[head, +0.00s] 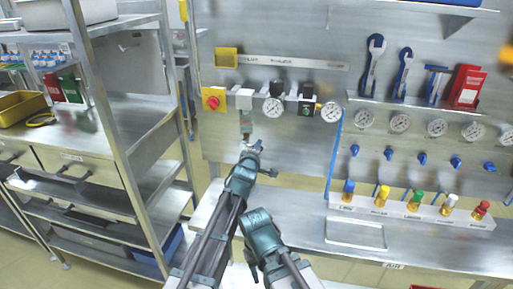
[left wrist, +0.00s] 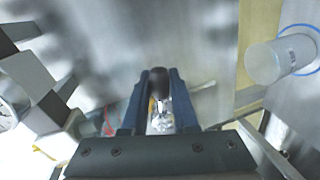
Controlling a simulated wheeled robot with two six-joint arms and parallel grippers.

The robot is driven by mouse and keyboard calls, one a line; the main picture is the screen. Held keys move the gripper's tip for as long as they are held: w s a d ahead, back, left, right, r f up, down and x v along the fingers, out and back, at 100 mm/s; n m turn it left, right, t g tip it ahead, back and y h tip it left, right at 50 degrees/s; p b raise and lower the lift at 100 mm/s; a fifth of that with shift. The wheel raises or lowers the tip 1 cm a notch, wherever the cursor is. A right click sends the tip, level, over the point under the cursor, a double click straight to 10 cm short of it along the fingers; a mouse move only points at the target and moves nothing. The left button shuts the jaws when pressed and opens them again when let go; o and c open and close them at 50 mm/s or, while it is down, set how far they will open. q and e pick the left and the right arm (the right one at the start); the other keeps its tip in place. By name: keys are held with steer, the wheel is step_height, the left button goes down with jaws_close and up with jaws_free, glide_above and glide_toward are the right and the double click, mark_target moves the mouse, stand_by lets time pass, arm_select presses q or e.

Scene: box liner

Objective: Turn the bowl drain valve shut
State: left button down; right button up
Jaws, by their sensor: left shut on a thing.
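The clear filter bowl (head: 245,128) hangs under its white head on the steel back panel, left of the first gauge. My left gripper (head: 252,148) is just below the bowl, at its lower end. In the left wrist view, the blue fingers of my left gripper (left wrist: 159,100) are shut on a small dark knob (left wrist: 158,82), seemingly the drain valve. The valve's turn position cannot be told. The fingers hide the valve in the head view. A teal joint of my other arm shows low in the head view, but its fingertips cannot be made out.
A red stop button (head: 213,102) is on the panel left of the bowl. Round gauges (head: 273,108) are to the right. A steel shelf rack (head: 120,130) stands at left. Colored-cap bottles stand in a white rack (head: 410,212) on the bench. A shallow tray (head: 355,234) lies in front.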

arm_select(q)
steer(key=shift+r+n+p, duration=0.4)
steer(key=shift+r+n, duration=0.1)
steer(key=shift+n, duration=0.4)
steer(key=c, duration=0.7)
jaws_free()
steer(key=p+v, duration=0.1)
steer(key=v, duration=0.6)
steer(key=p+v, duration=0.1)
steer(key=v, duration=0.5)
steer(key=shift+s+a+r+p, duration=0.1)
steer(key=shift+s+a+p, duration=0.2)
steer(key=shift+a+p, duration=0.05)
